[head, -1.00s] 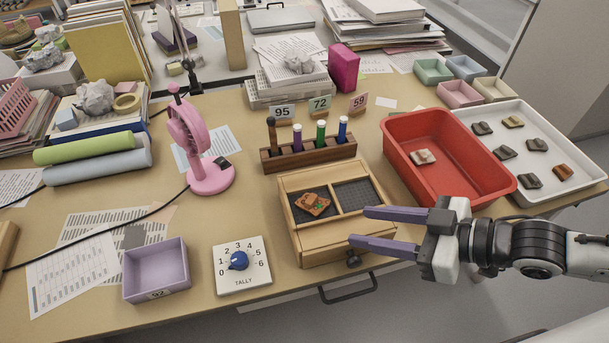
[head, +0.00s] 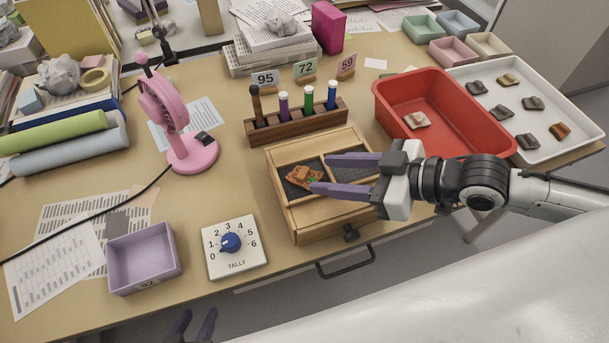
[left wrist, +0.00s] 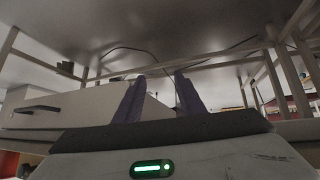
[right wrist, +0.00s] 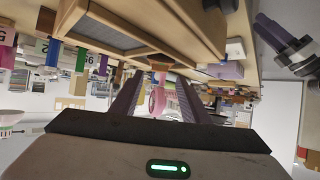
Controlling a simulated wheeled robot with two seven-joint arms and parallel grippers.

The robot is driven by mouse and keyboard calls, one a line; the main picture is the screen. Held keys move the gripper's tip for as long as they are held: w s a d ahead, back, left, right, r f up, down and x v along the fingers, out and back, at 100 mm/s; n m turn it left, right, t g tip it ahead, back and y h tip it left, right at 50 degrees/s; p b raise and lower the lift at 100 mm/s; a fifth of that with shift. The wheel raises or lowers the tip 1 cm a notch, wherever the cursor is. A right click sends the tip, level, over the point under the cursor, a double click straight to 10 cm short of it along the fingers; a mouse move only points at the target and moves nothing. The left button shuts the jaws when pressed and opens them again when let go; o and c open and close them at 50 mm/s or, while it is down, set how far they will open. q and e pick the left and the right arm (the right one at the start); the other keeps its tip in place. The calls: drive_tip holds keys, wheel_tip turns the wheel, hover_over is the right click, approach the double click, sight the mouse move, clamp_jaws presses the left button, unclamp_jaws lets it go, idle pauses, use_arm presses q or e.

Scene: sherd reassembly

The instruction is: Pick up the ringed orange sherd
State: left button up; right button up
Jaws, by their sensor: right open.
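An orange sherd (head: 301,178) with darker marks and a bit of green at its edge lies in the left compartment of the wooden two-part box (head: 309,219). No ring can be made out on it. My right gripper (head: 320,174) is open and empty, its purple fingers reaching over the box from the right. Its lower fingertip appears close to the sherd's right end; I cannot tell the height gap. The right wrist view shows the fingers apart beside the box. My left gripper (head: 194,326) is open and empty, low at the bottom edge, below the tabletop.
A rack of coloured tubes (head: 297,122) stands behind the box. A red tub (head: 455,141) holding a pale sherd and a white tray (head: 590,143) with several sherds are to the right. A tally dial (head: 234,247), lilac bin (head: 144,257) and pink fan (head: 190,150) are to the left.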

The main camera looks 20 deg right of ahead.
sight(306, 174)
drive_tip(key=x, duration=0.5)
drive_tip(key=shift+f, duration=0.1)
drive_tip(key=c, duration=0.8)
